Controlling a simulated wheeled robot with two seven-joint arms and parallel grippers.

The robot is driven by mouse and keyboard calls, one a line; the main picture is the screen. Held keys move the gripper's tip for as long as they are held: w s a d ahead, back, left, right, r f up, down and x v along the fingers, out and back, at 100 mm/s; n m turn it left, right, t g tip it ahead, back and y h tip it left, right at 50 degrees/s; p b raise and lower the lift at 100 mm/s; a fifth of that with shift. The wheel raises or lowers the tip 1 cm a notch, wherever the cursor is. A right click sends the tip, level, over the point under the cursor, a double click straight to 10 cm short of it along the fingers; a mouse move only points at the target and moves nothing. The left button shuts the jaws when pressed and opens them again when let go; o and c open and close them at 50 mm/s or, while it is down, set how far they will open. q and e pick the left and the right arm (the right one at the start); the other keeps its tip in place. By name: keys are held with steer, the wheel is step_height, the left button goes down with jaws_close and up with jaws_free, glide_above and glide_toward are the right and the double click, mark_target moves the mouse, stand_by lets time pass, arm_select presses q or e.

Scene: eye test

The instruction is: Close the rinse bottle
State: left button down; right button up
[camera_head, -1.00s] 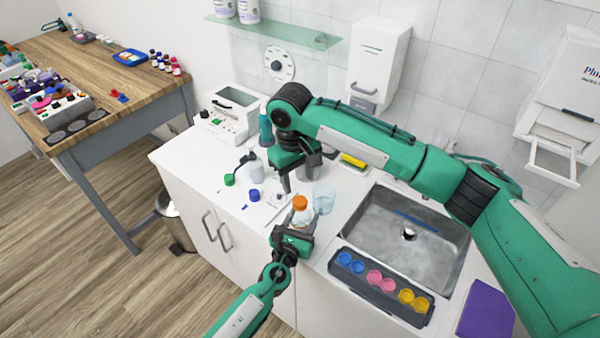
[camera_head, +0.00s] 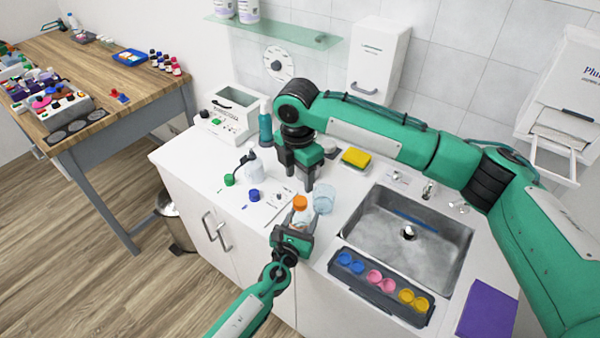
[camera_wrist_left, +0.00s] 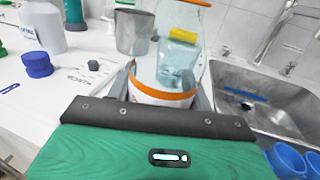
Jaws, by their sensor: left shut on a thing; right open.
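A small clear bottle with an orange cap (camera_head: 300,203) on top stands at the counter's front edge. My left gripper (camera_head: 294,236) is shut around its lower body. In the left wrist view the bottle (camera_wrist_left: 165,97) shows a white label with orange bands, and only a sliver of orange at the top. I cannot tell how tightly the cap sits. My right gripper (camera_head: 299,181) is open and empty, pointing down just behind and above the cap, apart from it.
A glass beaker (camera_head: 323,199) stands close right of the bottle. A blue cap (camera_head: 254,195), a green cap (camera_head: 229,180) and a spouted bottle (camera_head: 250,164) are to the left. A metal cup (camera_wrist_left: 133,32) stands behind. The sink (camera_head: 405,240) is on the right.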

mark_target(300, 200)
steer(key=n, duration=0.7)
steer(key=shift+d+r, duration=0.1)
steer(key=shift+r, duration=0.1)
steer(key=shift+f, duration=4)
steer(key=c, duration=1)
